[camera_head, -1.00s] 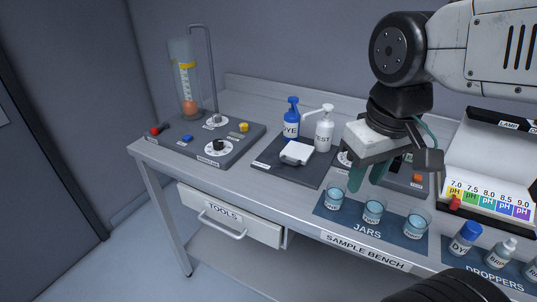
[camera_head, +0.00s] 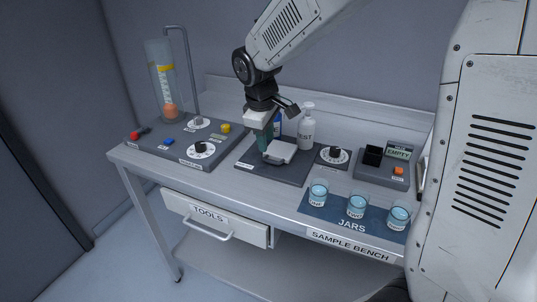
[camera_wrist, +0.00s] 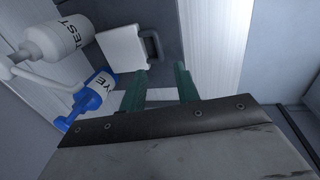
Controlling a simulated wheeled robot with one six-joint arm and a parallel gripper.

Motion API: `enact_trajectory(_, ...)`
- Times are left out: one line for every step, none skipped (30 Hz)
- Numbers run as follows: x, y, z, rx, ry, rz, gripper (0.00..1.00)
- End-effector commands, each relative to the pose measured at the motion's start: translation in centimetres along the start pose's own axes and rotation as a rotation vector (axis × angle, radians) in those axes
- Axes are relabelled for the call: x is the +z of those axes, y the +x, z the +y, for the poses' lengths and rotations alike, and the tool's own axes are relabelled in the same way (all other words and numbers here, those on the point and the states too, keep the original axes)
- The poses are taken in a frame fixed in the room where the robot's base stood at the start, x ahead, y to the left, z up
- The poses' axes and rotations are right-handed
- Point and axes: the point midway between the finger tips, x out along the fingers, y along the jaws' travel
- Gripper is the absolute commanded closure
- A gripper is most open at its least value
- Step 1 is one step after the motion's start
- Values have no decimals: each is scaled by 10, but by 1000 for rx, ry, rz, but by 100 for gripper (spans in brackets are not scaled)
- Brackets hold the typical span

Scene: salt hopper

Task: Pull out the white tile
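The white tile (camera_head: 281,152) lies on a dark grey mat (camera_head: 250,166) on the bench. In the wrist view the tile (camera_wrist: 121,49) has a dark grey loop handle (camera_wrist: 152,46) on one edge. My gripper (camera_head: 264,147) points down just left of the tile in the head view. In the wrist view the two green fingers of my gripper (camera_wrist: 162,70) are apart with nothing between them. The handle is just beyond the left fingertip there; I cannot tell whether they touch.
The white TEST bottle (camera_head: 307,128) and blue DYE bottle (camera_wrist: 96,92) stand close behind the tile. A console with a tall cylinder (camera_head: 163,85) is at left. Several jars (camera_head: 357,206) stand at front right, near a box marked EMPTY (camera_head: 385,165).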

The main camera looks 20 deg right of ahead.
Motion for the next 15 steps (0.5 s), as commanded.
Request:
enact_trajectory(1,8,0,-2,1,-3,68)
enact_trajectory(1,13,0,-2,1,-4,68)
enact_trajectory(1,20,0,-2,1,-3,68)
enact_trajectory(1,26,0,-3,1,-4,68)
enact_trajectory(1,30,0,-3,2,-3,68)
enact_trajectory(2,37,0,-3,2,-4,68)
enact_trajectory(2,42,-1,-4,2,-4,68)
enact_trajectory(2,46,0,-3,3,-3,68)
enact_trajectory(2,50,0,-3,3,-3,68)
enact_trajectory(1,54,0,-2,3,-3,68)
enact_trajectory(1,57,0,-2,3,-2,68)
enact_trajectory(1,60,0,-2,3,-2,68)
enact_trajectory(1,62,0,-2,3,-2,68)
enact_trajectory(1,63,0,-1,3,-2,68)
enact_trajectory(1,64,0,-1,3,-1,68)
